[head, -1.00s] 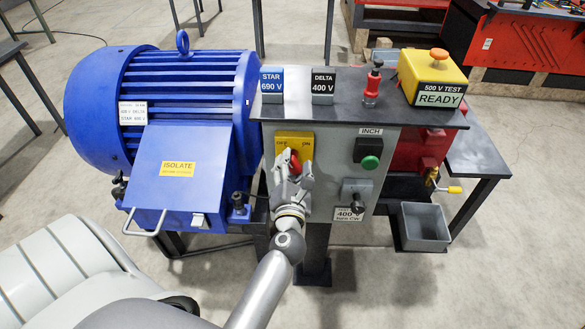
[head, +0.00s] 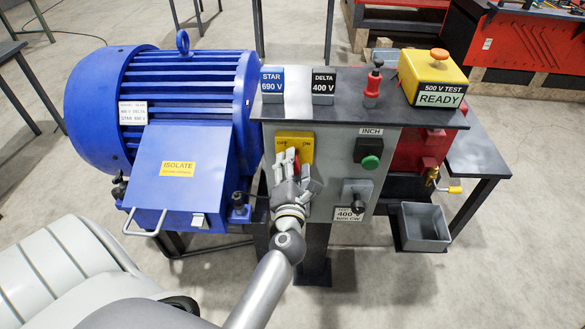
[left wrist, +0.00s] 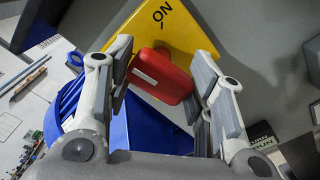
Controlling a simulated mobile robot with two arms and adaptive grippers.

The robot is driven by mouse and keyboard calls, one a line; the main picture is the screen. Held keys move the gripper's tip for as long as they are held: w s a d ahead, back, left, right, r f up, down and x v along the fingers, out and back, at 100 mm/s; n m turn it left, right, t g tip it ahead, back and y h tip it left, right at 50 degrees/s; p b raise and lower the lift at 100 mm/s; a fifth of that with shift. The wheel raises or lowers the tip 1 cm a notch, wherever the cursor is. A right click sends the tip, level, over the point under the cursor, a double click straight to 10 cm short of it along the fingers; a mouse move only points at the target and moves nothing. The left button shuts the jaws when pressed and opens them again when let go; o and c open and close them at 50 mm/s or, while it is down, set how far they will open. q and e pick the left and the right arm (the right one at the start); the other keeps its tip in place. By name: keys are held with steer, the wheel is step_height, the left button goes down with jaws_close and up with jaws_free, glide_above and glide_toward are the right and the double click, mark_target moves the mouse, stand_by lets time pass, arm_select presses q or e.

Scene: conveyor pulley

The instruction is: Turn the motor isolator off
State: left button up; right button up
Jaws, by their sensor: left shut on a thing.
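The motor isolator is a yellow plate (head: 306,143) with a red handle (head: 297,163) on the front of the grey panel, right of the blue motor. My left gripper (head: 291,168) is at the handle and covers part of it in the head view. In the left wrist view, the fingers of my left gripper (left wrist: 163,82) are shut on the red handle (left wrist: 160,76), one on each side. The handle has a white mark near one end. The yellow plate (left wrist: 175,30) shows the word ON there. The OFF word is hidden in that view. My right gripper is not in view.
An INCH button box (head: 369,153) and a black test knob (head: 357,194) sit right of the isolator. A yellow test box (head: 431,75) reading READY and a red plunger (head: 372,87) stand on the bench top. A grey bin (head: 424,227) hangs lower right.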

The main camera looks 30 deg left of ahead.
arm_select(q)
steer(key=o, duration=0.4)
steer(key=shift+o, duration=0.2)
steer(key=shift+d, duration=0.1)
steer(key=shift+v, duration=1.7)
steer(key=shift+f, duration=0.15)
